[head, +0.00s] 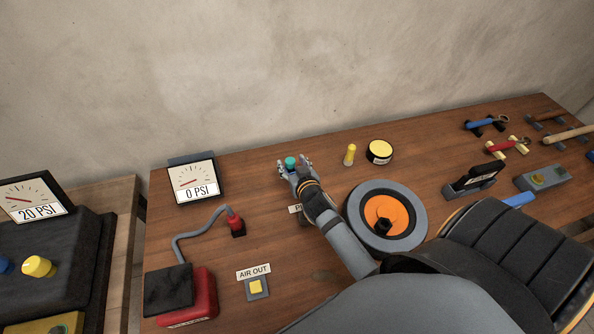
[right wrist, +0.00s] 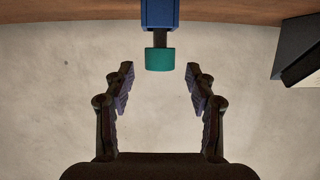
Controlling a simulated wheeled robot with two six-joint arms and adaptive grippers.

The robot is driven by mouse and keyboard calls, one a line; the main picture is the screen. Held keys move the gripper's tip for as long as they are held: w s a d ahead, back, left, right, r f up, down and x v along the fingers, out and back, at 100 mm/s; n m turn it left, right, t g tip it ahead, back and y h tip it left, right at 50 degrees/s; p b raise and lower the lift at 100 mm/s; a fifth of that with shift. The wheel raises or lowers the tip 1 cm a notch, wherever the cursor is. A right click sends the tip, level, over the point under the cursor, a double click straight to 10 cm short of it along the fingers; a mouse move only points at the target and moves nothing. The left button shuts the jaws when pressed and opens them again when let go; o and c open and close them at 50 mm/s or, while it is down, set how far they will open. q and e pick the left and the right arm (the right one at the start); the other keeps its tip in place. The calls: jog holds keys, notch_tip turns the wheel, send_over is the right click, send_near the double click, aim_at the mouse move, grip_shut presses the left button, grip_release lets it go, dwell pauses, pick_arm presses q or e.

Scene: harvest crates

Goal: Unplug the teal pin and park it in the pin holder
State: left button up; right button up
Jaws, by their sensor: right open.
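The teal pin (head: 290,162) is at the back middle of the table, at my right gripper (head: 293,167). My right gripper (right wrist: 159,75) is open, with one finger on each side of the teal head and a gap to both. A white label (head: 294,209) starting with "P" is partly hidden by my right arm. I cannot make out the pin holder for sure. My left gripper is not in view.
A yellow peg (head: 349,155), a yellow-topped tin (head: 380,151) and a grey wheel (head: 360,222) with an orange hub stand right of my right gripper. A 0 PSI gauge (head: 193,182) and a red plug (head: 236,224) with a grey hose are to the left. Tools lie at far right.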

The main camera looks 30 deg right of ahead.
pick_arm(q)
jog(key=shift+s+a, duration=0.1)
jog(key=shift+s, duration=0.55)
pick_arm(e)
jog(key=v, duration=0.9)
jog(key=shift+s, duration=0.2)
